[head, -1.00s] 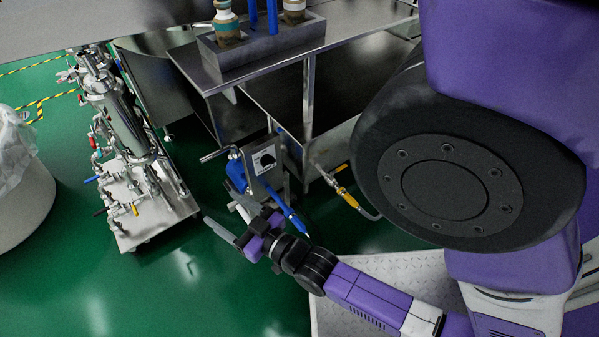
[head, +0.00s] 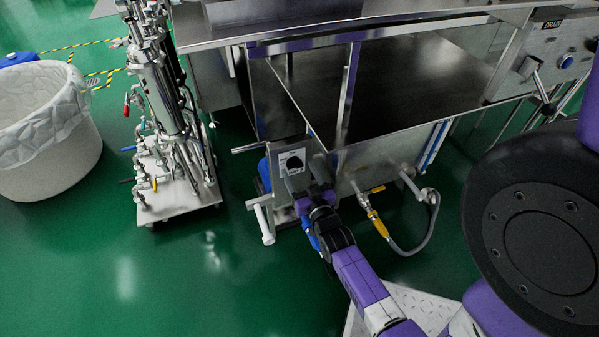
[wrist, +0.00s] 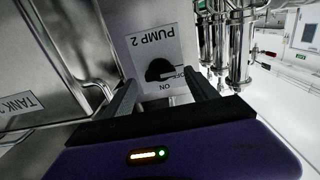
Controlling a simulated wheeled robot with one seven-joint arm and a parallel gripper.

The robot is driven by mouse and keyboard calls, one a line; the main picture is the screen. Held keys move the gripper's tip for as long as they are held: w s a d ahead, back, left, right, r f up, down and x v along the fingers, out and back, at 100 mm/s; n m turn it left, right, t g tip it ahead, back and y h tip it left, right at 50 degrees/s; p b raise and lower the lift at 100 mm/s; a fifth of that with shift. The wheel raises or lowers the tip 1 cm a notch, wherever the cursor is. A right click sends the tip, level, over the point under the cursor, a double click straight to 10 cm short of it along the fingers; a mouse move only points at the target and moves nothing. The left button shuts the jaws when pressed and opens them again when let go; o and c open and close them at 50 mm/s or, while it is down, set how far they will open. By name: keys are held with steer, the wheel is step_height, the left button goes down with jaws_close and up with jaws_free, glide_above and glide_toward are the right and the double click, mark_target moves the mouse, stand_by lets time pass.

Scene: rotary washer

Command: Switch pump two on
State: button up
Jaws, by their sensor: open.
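The pump two switch is a black rotary knob (wrist: 160,70) on a white plate labelled PUMP 2 (wrist: 152,45), with OFF and ON marks. In the wrist view the plate appears upside down, and the knob's pointer lies toward the OFF mark. My gripper (wrist: 163,92) is open, its two dark fingers pointing at the plate on either side of the knob. No contact with the knob is visible. In the head view the grey switch box (head: 283,153) stands low under the steel table, with my gripper (head: 298,184) just in front of it.
A yellow-handled valve with a hose (head: 376,219) is right of the box. A steel pipe rig on a cart (head: 175,200) and a lined white bin (head: 45,130) stand to the left. A TANK 2 label (wrist: 18,104) is at left in the wrist view.

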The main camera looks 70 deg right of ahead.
steer(key=shift+w+d, duration=0.45)
steer(key=shift+w, duration=0.05)
steer(key=c, duration=1.4)
steer(key=shift+o, duration=0.2)
